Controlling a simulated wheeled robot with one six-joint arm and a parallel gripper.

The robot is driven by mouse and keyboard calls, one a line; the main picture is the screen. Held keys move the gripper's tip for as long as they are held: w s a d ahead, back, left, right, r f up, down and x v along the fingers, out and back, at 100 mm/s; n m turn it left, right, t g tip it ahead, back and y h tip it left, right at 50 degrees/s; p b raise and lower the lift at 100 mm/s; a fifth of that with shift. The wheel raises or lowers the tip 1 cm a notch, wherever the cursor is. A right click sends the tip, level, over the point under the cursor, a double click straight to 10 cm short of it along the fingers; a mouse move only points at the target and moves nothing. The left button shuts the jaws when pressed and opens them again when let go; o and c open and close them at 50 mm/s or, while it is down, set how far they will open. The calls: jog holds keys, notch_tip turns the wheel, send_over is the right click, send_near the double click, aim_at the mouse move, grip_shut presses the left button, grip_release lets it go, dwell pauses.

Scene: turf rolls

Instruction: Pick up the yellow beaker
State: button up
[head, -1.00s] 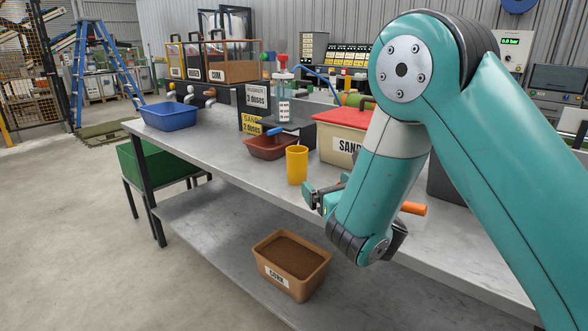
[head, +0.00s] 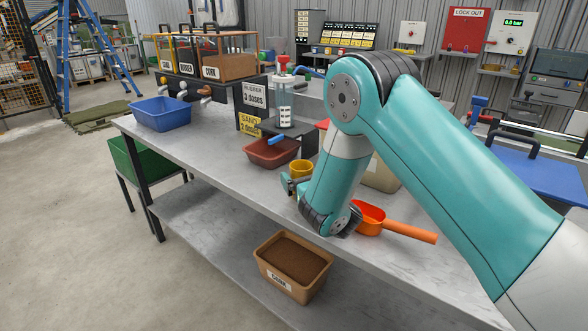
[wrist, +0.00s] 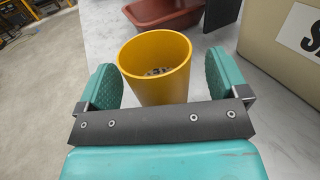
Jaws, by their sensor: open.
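The yellow beaker (head: 301,168) stands upright on the grey workbench (head: 225,166), near its front edge. In the head view my arm hides its lower part. In the wrist view the beaker (wrist: 150,85) is between the two teal fingers of my gripper (wrist: 162,75), with a gap on each side. Some grey speckled bits show inside it. The gripper is open and holds nothing. In the head view the gripper (head: 291,184) is partly hidden by my wrist, beside the beaker.
A dark red tray (head: 272,154) lies just beyond the beaker. A beige box (wrist: 285,40) stands close on the right. An orange scoop (head: 395,228) lies right of my wrist. A blue tub (head: 160,114) is at the bench's far left. A cork bin (head: 285,282) sits on the lower shelf.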

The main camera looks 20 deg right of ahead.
jog(key=shift+w+d, duration=0.1)
jog(key=shift+w, duration=0.25)
jog(key=shift+c, duration=0.6)
jog(key=shift+a, duration=0.25)
jog(key=c, duration=0.9)
notch_tip(320, 180, up, 20)
jog(key=p, duration=1.8)
jog(key=shift+d+p, duration=0.1)
jog(key=shift+p, duration=0.3)
